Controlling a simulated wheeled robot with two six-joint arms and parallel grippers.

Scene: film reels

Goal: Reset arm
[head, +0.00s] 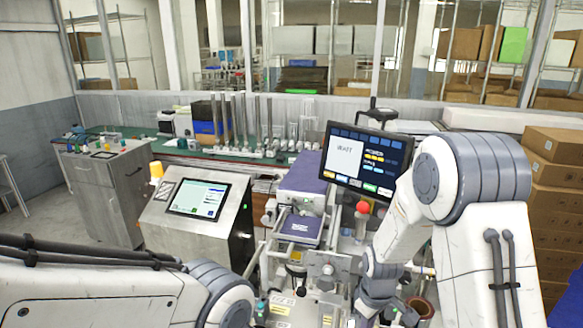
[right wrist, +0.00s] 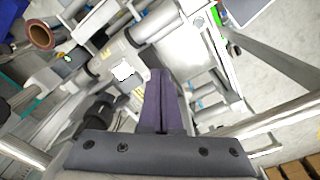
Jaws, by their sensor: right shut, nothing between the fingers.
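My right gripper (right wrist: 160,75) is shut and empty in the right wrist view, with its two dark fingers pressed together above the machine. In the head view my right arm comes down from the right, and the right gripper is low in the picture, partly cut off by the bottom edge. My left arm lies across the lower left of the head view, and its gripper is out of view. A brown film reel (right wrist: 40,36) shows at the upper left of the right wrist view, apart from the fingers. A similar brown reel (head: 422,307) shows at the bottom right of the head view.
A machine with a tilted monitor (head: 365,160), a red knob (head: 363,207) and metal parts stands in front of me. A console with a screen (head: 198,198) stands left of it. Cardboard boxes (head: 555,146) are stacked at the right. A grey cabinet (head: 108,195) stands at the left.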

